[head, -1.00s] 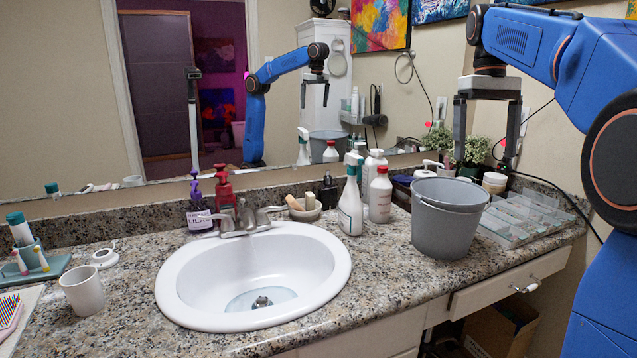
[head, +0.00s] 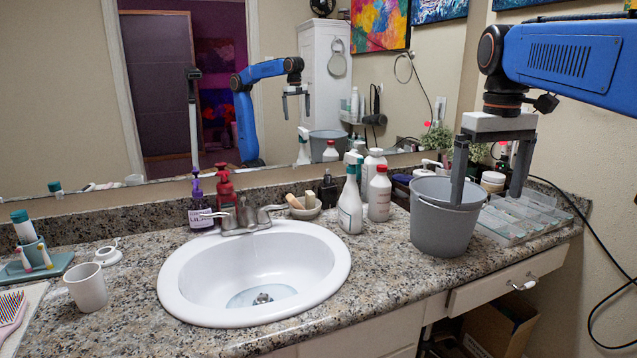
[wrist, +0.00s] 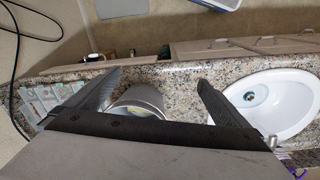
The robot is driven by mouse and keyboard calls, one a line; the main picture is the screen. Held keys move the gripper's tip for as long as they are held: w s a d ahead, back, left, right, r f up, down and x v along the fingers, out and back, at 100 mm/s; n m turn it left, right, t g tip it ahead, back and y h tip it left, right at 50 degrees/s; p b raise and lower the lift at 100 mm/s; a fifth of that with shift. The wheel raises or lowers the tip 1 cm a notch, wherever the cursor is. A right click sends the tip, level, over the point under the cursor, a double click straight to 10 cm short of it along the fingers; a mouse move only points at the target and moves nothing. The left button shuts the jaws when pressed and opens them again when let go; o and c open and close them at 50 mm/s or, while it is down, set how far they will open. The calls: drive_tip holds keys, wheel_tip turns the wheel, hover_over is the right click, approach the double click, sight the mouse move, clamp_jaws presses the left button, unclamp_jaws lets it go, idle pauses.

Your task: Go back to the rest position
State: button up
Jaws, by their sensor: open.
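My gripper (head: 489,190) points down above the right end of the counter with its fingers wide apart and nothing between them. In the head view its left finger overlaps the right part of the grey bucket (head: 437,232), and its right finger is in front of the clear divided tray (head: 520,222). In the wrist view my gripper (wrist: 160,88) is also open, and the bucket (wrist: 138,101) shows beyond it between the fingers, partly hidden by the gripper body. I cannot tell whether the left finger touches the bucket.
White bottles (head: 351,205) stand left of the bucket. The sink (head: 215,298) fills the middle of the granite counter. A white cup (head: 88,290) and toothbrush holder (head: 33,255) are at the left. A mirror backs the counter. A black cord (head: 600,300) hangs on the right wall.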

drive_tip(key=s+a+f+t, duration=0.2)
drive_tip(key=s+f, duration=0.8)
drive_tip(key=f, duration=0.3)
drive_tip(key=s+a+f+m+t, duration=0.1)
drive_tip(key=s+a+f+t, duration=0.1)
drive_tip(key=s+f, duration=0.8)
wheel_tip(320, 180, down, 3)
drive_tip(key=shift+s+a+r+m, duration=0.2)
drive_tip(key=shift+a+m, duration=0.1)
drive_tip(key=shift+a, duration=0.1)
drive_tip(key=shift+c, duration=0.6)
